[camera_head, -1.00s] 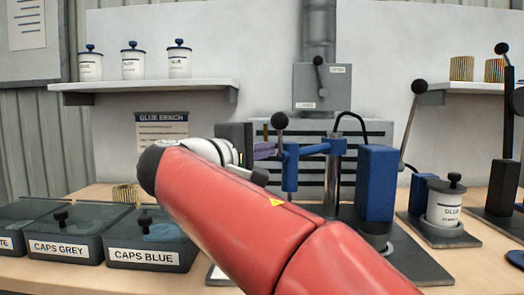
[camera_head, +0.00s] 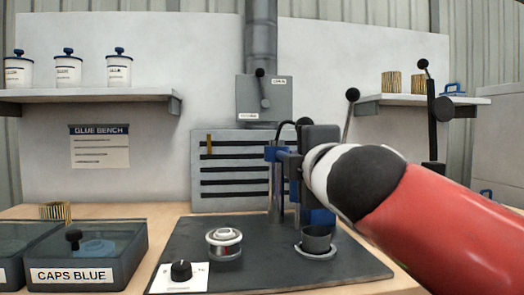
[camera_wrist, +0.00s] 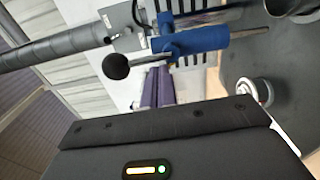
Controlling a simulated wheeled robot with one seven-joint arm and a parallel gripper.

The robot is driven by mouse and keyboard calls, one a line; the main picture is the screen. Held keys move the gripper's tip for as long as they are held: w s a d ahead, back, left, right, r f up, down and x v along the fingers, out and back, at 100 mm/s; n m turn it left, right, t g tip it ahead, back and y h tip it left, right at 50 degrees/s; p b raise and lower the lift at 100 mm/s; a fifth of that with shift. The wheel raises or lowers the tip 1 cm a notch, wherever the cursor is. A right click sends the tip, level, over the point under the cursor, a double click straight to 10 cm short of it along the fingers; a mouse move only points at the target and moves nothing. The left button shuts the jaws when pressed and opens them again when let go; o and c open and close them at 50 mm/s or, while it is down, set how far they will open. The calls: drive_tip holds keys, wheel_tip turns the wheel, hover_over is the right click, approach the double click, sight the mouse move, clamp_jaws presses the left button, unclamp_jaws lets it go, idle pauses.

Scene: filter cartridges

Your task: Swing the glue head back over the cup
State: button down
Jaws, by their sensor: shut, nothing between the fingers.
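The blue glue head (camera_wrist: 195,40) with its black ball knob (camera_wrist: 115,66) shows in the wrist view, its metal nozzle pointing toward the base. In the head view the glue head (camera_head: 271,154) is partly hidden by my wrist. The dark cup (camera_head: 317,240) stands in a ring on the right of the black base; its edge shows in the wrist view (camera_wrist: 288,7). I cannot tell whether the nozzle is over the cup. My gripper (camera_wrist: 164,72) is shut and empty, its purple fingers close beside the glue head; contact is unclear.
A round silver and white piece (camera_head: 224,242) sits on the left of the black base (camera_head: 270,275), near a dial (camera_head: 181,271). A caps blue bin (camera_head: 90,262) is at left. A lever with a ball knob (camera_head: 352,97) rises behind my arm.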

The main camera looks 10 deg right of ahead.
drive_tip(key=d+p, duration=0.2)
drive_tip(key=d, duration=0.5)
drive_tip(key=shift+w, duration=0.2)
drive_tip(key=shift+d, duration=0.15)
